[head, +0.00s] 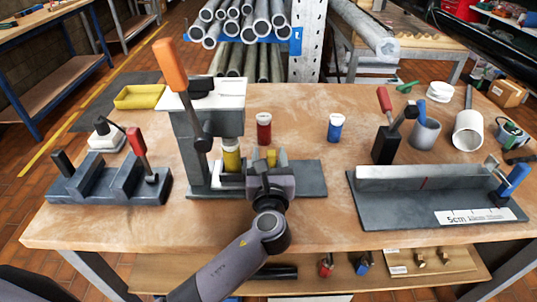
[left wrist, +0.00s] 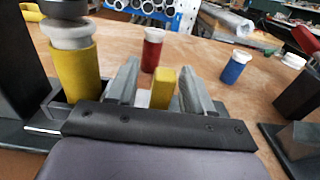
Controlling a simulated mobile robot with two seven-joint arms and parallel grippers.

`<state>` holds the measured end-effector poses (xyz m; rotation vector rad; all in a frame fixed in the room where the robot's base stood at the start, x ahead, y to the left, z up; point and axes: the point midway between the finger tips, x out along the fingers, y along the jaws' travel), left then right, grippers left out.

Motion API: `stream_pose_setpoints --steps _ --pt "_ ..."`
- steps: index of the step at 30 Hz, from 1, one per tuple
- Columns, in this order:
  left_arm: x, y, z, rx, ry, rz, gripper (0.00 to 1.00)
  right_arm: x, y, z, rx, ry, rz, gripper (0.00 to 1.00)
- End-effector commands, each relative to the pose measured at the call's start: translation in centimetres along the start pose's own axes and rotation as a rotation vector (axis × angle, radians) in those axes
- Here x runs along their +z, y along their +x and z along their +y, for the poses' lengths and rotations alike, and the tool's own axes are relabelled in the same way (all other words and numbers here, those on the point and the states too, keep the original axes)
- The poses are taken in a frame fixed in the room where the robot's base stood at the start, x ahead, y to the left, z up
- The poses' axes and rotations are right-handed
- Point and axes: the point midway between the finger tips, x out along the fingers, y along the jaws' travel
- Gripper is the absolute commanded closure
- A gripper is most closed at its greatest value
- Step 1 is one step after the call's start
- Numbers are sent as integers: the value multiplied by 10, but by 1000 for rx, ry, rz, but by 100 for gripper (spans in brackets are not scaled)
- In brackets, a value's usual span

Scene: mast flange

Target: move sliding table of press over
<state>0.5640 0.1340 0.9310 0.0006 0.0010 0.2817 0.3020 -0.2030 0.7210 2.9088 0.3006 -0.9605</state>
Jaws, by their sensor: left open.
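The press (head: 210,122) stands left of the middle of the bench, with a grey frame, a white top and an orange-handled lever (head: 171,65). A yellow cylinder (head: 231,156) stands under its head; it also shows in the left wrist view (left wrist: 74,72). To its right is a yellow block (head: 271,155), seemingly the grip of the sliding table, whose pale surface (head: 232,180) is partly hidden by my gripper. My left gripper (head: 268,160) is open, with one finger on each side of the yellow block (left wrist: 163,88). I cannot tell whether they touch. My right gripper is not in view.
A red jar (head: 264,128) and a blue jar (head: 335,128) stand behind the gripper. A grey V-block fixture (head: 108,183) is at left, a measuring stop with a 5 cm label (head: 430,200) at right. Bare wood lies between the press and the stop.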

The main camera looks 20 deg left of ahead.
Motion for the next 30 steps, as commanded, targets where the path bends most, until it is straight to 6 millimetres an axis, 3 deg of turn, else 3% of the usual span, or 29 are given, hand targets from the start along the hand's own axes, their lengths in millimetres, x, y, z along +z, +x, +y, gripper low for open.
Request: stream_pose_setpoints --steps 6,12,30 --pt "-2 -35 1 1 1 4 49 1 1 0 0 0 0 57" --pt "-2 -57 2 4 3 3 49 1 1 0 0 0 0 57" --pt "-1 -61 2 5 2 2 49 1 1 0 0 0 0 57"
